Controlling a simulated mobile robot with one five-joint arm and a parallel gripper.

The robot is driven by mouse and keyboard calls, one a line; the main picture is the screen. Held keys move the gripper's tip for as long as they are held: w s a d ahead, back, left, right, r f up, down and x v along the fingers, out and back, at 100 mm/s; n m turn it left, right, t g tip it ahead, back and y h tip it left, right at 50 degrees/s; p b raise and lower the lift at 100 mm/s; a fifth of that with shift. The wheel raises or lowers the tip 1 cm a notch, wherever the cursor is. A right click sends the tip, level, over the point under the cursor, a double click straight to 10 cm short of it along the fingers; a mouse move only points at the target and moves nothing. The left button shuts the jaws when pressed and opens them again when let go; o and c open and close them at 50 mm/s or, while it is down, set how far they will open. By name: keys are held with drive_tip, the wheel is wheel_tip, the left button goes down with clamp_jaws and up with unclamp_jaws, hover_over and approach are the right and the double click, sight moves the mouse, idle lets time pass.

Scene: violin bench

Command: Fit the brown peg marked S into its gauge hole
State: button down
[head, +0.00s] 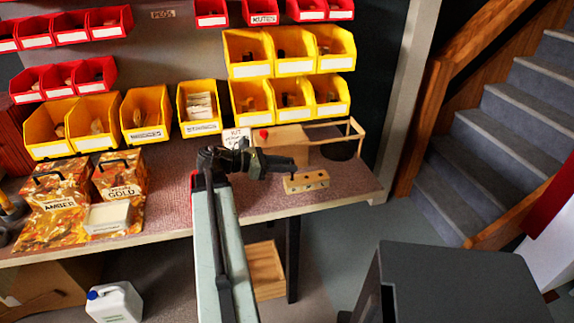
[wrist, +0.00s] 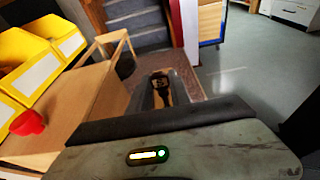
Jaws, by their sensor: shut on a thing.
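The gauge block (head: 306,182) is a small pale wooden bar with a row of dark holes, lying on the bench near its front right edge. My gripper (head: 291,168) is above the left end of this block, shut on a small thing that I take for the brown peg. The peg is mostly hidden by the jaws and its S mark cannot be read. In the wrist view, part of the tan block (wrist: 155,98) seems to show between the dark jaws of my gripper (wrist: 162,88). I cannot tell whether the peg touches the block.
Behind the block stand a wooden box (head: 283,140) with a red knob (head: 264,134) and a wooden frame (head: 350,124). Yellow bins (head: 249,70) hang above. Two decorated boxes (head: 119,178) stand at left. The bench (head: 345,180) is clear right of the block.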

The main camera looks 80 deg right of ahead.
sight(287, 181)
drive_tip(key=shift+f+b, duration=1.7)
drive_tip(key=shift+f, duration=0.05)
drive_tip(key=c, duration=1.1)
unclamp_jaws()
drive_tip(key=shift+r, duration=0.1)
drive_tip(key=p+v, duration=0.2)
drive_tip(key=v, duration=0.6)
drive_tip(key=shift+d, duration=0.1)
